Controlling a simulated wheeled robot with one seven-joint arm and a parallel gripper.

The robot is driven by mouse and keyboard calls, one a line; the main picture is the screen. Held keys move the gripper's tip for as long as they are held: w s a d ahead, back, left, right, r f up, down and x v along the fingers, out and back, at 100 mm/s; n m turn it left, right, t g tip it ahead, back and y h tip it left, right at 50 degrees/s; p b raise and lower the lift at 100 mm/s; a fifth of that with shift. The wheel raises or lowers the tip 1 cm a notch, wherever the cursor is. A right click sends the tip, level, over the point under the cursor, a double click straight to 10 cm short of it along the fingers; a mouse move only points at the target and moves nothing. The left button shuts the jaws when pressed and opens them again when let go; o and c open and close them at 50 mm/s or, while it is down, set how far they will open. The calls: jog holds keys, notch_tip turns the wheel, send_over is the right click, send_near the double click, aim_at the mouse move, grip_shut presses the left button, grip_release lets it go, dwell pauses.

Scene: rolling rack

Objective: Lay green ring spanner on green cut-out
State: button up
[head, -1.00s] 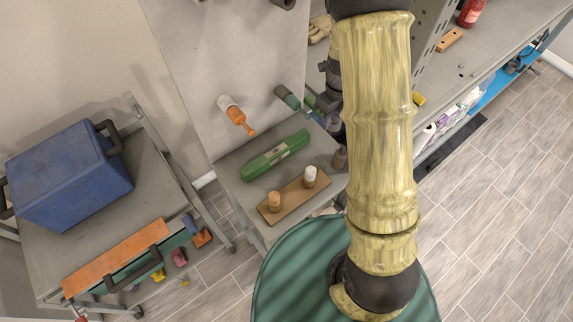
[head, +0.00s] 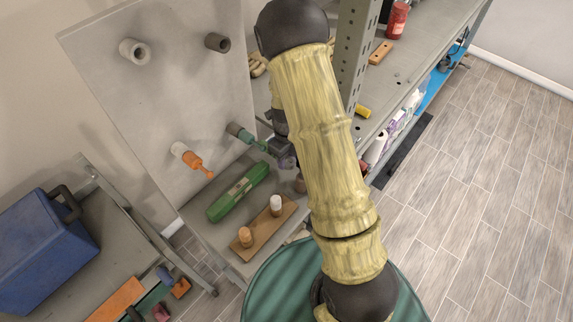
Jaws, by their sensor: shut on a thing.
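My gripper (head: 283,150) is small in the head view, left of my arm and in front of the upright panel. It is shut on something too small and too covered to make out. A green rod-like piece (head: 247,137) with a dark cap sticks out from the panel and ends close to the gripper; I cannot tell whether they touch. I cannot pick out the green ring spanner or a green cut-out with certainty. A long green case (head: 238,192) lies on the grey surface below the gripper.
The grey panel (head: 110,90) carries grey pegs and an orange piece (head: 192,159). A brown board (head: 262,232) with two short pegs lies before the case. A shelf rack (head: 415,55) stands right of the arm. A blue box (head: 35,245) stands on a cart at left. Floor at right is clear.

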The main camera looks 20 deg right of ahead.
aim_at(287, 171)
jog(key=shift+f+p, duration=0.6)
jog(key=shift+f, duration=1.5)
jog(key=shift+f, duration=0.1)
jog(key=o, duration=1.1)
jog(key=shift+c, duration=0.2)
notch_tip(287, 171, up, 12)
jog(key=shift+r+b, duration=0.15)
jog(key=shift+b, duration=0.9)
